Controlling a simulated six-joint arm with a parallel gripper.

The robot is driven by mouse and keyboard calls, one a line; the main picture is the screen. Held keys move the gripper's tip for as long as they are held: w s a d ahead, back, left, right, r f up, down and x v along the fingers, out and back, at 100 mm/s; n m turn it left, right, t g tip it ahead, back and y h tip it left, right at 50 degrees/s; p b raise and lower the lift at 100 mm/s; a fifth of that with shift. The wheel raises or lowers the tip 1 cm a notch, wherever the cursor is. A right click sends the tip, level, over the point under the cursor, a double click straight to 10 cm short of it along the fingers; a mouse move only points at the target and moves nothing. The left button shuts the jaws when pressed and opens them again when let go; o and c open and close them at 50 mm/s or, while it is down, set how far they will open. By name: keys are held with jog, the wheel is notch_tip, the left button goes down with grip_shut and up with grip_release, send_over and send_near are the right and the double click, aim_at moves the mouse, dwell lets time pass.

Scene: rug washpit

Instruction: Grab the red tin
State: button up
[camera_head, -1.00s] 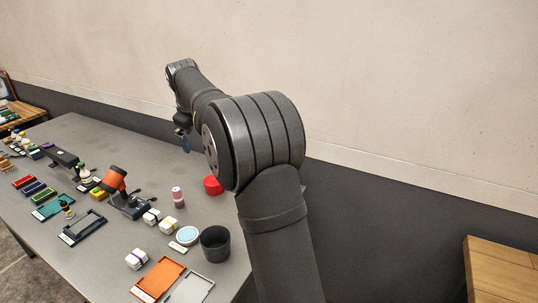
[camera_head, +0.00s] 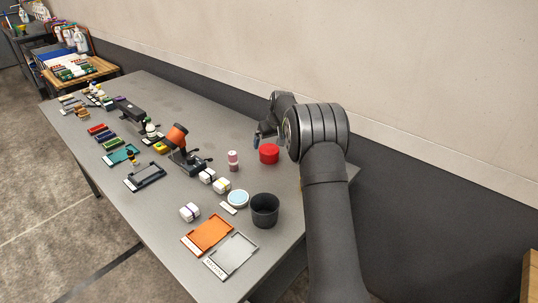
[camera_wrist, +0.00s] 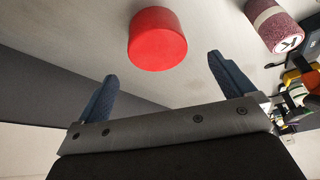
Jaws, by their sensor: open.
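The red tin (camera_head: 269,154) is a short round can standing on the grey table (camera_head: 106,201), towards its back right edge. It also shows in the wrist view (camera_wrist: 157,39), whole, just beyond the fingertips and between their lines. My gripper (camera_head: 258,140) is by the tin's upper left side in the head view. In the wrist view my gripper (camera_wrist: 160,68) has its two blue fingers spread wide, with nothing between them. Whether a finger touches the tin cannot be told, but a gap shows.
A pink and white roll (camera_head: 233,161) stands left of the tin. A dark cup (camera_head: 265,210), a round blue-topped dish (camera_head: 238,198) and white wrapped blocks (camera_head: 207,176) lie nearer the front. An orange tray (camera_head: 207,235) and a grey tray (camera_head: 231,256) lie at the front edge.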

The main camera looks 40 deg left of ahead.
aim_at(269, 148)
jog(key=shift+x, duration=3.35)
jog(key=shift+c, duration=0.5)
jog(key=c, duration=1)
